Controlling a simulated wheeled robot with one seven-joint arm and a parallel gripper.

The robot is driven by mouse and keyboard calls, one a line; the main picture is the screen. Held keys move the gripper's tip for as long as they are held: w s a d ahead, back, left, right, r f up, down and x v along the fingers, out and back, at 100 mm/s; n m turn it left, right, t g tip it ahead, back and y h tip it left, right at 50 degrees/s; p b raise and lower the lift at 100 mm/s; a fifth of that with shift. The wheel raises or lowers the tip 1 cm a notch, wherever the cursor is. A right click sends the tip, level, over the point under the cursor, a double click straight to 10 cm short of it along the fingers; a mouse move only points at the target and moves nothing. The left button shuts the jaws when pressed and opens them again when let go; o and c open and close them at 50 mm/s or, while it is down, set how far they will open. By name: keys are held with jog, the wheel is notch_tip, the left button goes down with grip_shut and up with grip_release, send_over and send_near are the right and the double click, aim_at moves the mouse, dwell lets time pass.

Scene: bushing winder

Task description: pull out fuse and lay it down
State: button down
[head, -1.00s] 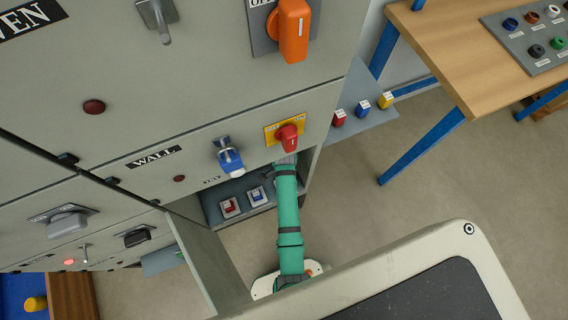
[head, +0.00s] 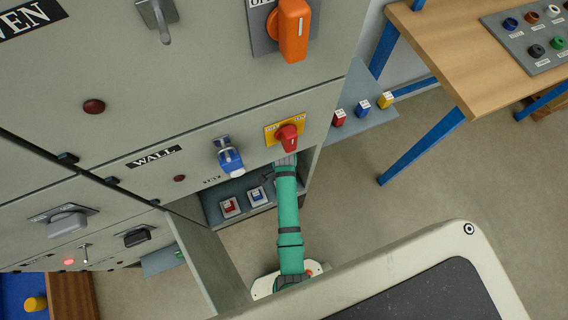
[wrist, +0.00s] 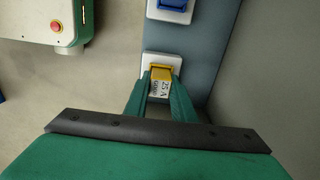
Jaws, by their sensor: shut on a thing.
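In the wrist view a yellow fuse (wrist: 160,84) with a 25 A label sits in a white square holder (wrist: 150,57) on a grey-blue shelf. My gripper (wrist: 161,75) has its two green fingers closed on the fuse's left and right sides. The fuse appears to be still in its holder; how deep it sits I cannot tell. In the head view my green arm reaches into the open bay under the cabinet and hides the yellow fuse and my fingertips.
A red fuse (head: 230,207) and a blue fuse (head: 257,195) stand in the bay. A grey shelf (head: 362,118) at right carries red, blue and yellow blocks. A red rotary switch (head: 288,138) is just above my arm. A wooden table (head: 450,50) stands at upper right.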

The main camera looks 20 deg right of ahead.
jog(key=shift+r, duration=0.15)
jog(key=shift+r, duration=1.85)
